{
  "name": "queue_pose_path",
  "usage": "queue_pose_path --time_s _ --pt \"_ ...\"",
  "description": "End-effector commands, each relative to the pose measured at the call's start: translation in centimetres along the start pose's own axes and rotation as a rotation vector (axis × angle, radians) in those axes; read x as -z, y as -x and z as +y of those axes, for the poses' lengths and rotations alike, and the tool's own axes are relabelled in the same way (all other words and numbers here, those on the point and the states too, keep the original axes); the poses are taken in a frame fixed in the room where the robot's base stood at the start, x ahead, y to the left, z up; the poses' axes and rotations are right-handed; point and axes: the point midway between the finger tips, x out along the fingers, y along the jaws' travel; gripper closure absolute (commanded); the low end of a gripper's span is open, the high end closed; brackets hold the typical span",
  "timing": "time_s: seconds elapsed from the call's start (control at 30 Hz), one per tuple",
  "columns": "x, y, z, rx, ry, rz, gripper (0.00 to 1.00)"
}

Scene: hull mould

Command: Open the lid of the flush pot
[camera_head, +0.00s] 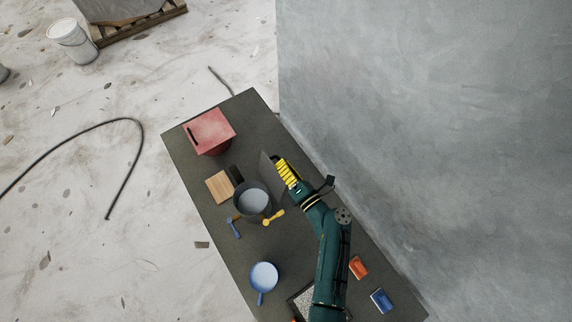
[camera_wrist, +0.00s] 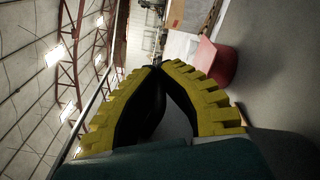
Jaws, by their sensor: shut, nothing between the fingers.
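The flush pot (camera_head: 240,213) is a dark round pot near the middle of the table, with a pale grey surface visible inside its mouth. A thin dark grey plate, which looks like its lid (camera_head: 270,174), stands steeply tilted at the pot's right side, leaving the mouth uncovered. My gripper (camera_head: 280,161), with yellow ridged fingers, is just right of this plate, on its outer face. I cannot tell whether they touch. In the wrist view my gripper's fingertips (camera_wrist: 157,67) meet with nothing between them. The pot is not clearly seen there.
A red box (camera_head: 209,133) with a dark slot stands at the table's far end. A wooden block (camera_head: 219,187), blue tool (camera_head: 234,228) and yellow-handled tool (camera_head: 272,217) lie around the pot. A blue pan (camera_head: 264,275) is nearer. A grey wall (camera_head: 420,130) rises along the right.

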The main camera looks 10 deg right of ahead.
Motion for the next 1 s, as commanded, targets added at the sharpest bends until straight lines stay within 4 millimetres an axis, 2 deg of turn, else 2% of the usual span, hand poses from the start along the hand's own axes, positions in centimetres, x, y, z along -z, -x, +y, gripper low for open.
queue_pose_path --time_s 0.03,0.43,0.6,0.63,0.9,1.0 --pt "-0.35 0.09 -0.55 0.015 0.011 -0.013 1.00" --pt "-0.14 0.20 -0.84 0.020 0.011 -0.009 1.00" --pt "-0.06 0.19 -0.78 0.018 0.008 -0.007 0.67" --pt "-0.05 0.17 -0.74 0.017 0.007 -0.007 0.63" --pt "-0.01 0.16 -0.57 0.013 0.005 -0.005 0.63" --pt "0.01 0.89 -0.66 0.015 0.004 -0.006 0.63"
